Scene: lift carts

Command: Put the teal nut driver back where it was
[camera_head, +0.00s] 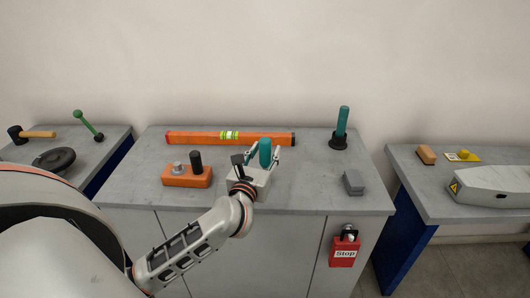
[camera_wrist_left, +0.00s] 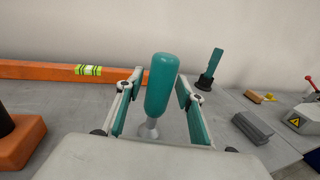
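The teal nut driver (camera_head: 265,152) has a thick teal handle and is close to upright over the middle bench, at my left gripper. The left wrist view shows the fingers of this gripper (camera_wrist_left: 160,101) spread apart. My right gripper is not in view.
An orange level (camera_head: 205,137) lies at the back. An orange block (camera_head: 180,178) with a black peg stands left, and a grey block (camera_head: 353,182) lies right. A teal-handled tool with a black base (camera_head: 343,122) stands at back right. A red Stop tag (camera_head: 343,253) hangs in front.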

